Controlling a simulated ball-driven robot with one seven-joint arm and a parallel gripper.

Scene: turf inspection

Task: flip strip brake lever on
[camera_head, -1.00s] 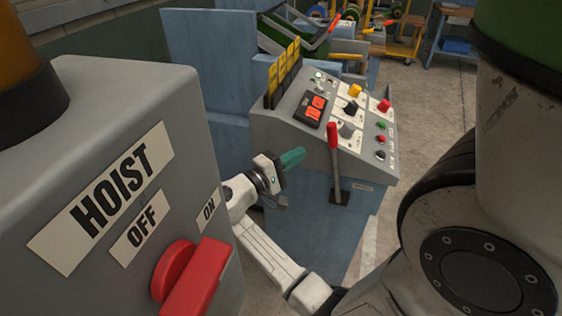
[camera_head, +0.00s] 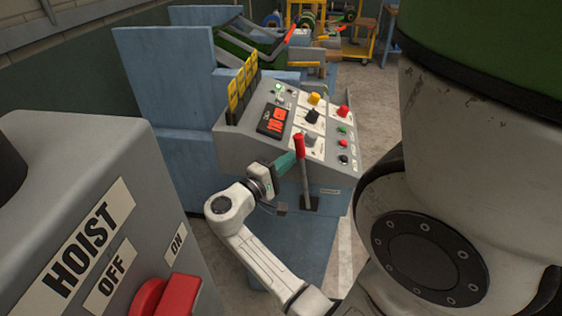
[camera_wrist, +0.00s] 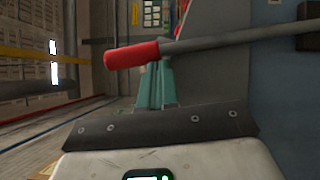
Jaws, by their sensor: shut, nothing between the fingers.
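The lever has a red grip (camera_head: 299,145) and a grey shaft on the front of the blue-grey control console. It stands upright in the head view. My gripper (camera_head: 288,162) has teal fingers, shut and empty, and sits just left of the lever, close to its red grip. In the wrist view the lever's red grip (camera_wrist: 131,55) crosses just past the tips of my gripper (camera_wrist: 156,70), with the shaft running right. I cannot tell whether the fingers touch it. The lever's small label is too small to read.
The console panel (camera_head: 262,150) carries knobs, buttons and a red display (camera_head: 272,122). A grey HOIST box (camera_head: 100,215) with a red switch (camera_head: 165,297) stands in the left foreground. Another machine with a red-gripped lever (camera_head: 289,34) is behind. Concrete floor shows at the right.

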